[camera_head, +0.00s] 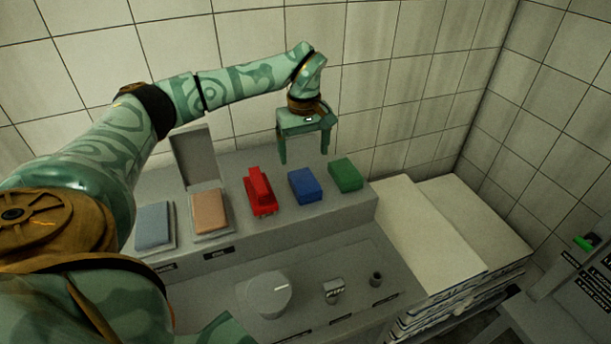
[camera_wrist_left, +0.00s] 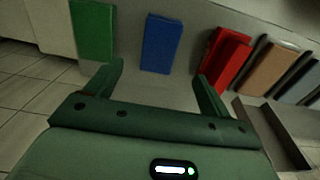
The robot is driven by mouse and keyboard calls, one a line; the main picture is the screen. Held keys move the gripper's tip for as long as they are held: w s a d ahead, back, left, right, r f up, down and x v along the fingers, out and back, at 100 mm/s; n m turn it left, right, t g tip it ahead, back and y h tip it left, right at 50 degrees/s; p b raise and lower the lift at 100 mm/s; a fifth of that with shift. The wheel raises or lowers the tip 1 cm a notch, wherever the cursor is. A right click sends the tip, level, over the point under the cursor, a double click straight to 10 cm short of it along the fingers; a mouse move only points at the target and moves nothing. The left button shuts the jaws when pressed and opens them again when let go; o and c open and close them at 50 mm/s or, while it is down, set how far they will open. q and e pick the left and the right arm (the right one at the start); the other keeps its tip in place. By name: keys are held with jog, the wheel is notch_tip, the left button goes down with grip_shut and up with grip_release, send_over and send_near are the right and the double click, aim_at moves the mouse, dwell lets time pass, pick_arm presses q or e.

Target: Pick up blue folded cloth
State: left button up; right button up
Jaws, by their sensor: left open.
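A blue block-like piece (camera_head: 305,186), which matches the blue folded cloth by colour, sits on the raised grey ledge between a red piece and a green piece. It also shows in the left wrist view (camera_wrist_left: 161,44), just beyond and between my fingertips. My left gripper (camera_head: 306,158) is open and empty, fingers pointing down, above and behind the blue piece and apart from it. The left gripper also shows in the wrist view (camera_wrist_left: 160,78). My right gripper is not in view.
On the same ledge are a red piece (camera_head: 260,191), a green piece (camera_head: 345,175), an orange-tan pad (camera_head: 207,211) and a grey-blue pad (camera_head: 153,225). An upright grey flap (camera_head: 194,157) stands behind the tan pad. A tiled wall is close behind. Stacked pale sheets (camera_head: 425,235) lie at right.

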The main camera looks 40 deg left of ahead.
aim_at(304, 180)
pick_arm(q)
notch_tip(304, 180, down, 3)
jog(key=shift+w+a+f, duration=0.1)
jog(key=shift+w+f, duration=0.05)
jog(key=shift+f, duration=0.25)
jog(key=f, duration=0.2)
jog(key=f+b, duration=0.1)
jog(key=f, duration=0.1)
jog(key=shift+d+f+b, duration=0.2)
jog(key=shift+f+b, duration=0.1)
jog(key=shift+f, duration=0.3)
jog(key=c, duration=1.1)
